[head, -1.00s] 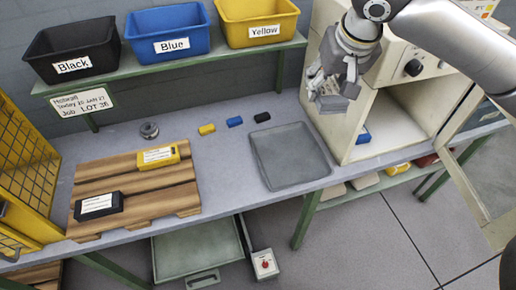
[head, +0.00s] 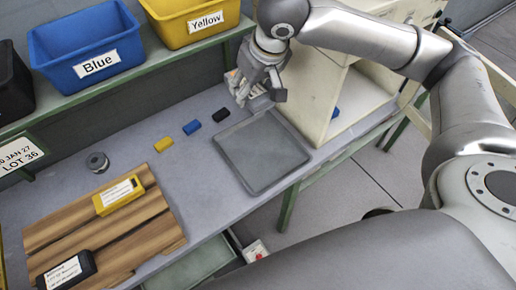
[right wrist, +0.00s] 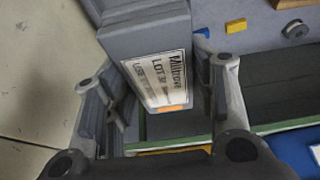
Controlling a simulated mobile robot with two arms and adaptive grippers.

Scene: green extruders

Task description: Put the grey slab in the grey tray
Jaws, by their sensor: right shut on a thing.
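The grey slab (right wrist: 152,62) has a white printed label and an orange mark at its lower end. It sits between the fingers of my right gripper (right wrist: 160,105), which is shut on it. In the head view my right gripper (head: 258,92) is above the back of the bench, just behind the grey tray (head: 262,152). The tray is shallow, empty and lies flat near the bench's front edge. The slab is hard to tell from the grey fingers in the head view. My left gripper is not in view.
A white cabinet (head: 335,95) stands right of the tray. Black (head: 221,115), blue (head: 191,127) and yellow (head: 163,144) blocks lie left of it. A wooden pallet (head: 110,235) is further left. Blue (head: 85,50) and yellow (head: 190,20) bins stand on the shelf behind.

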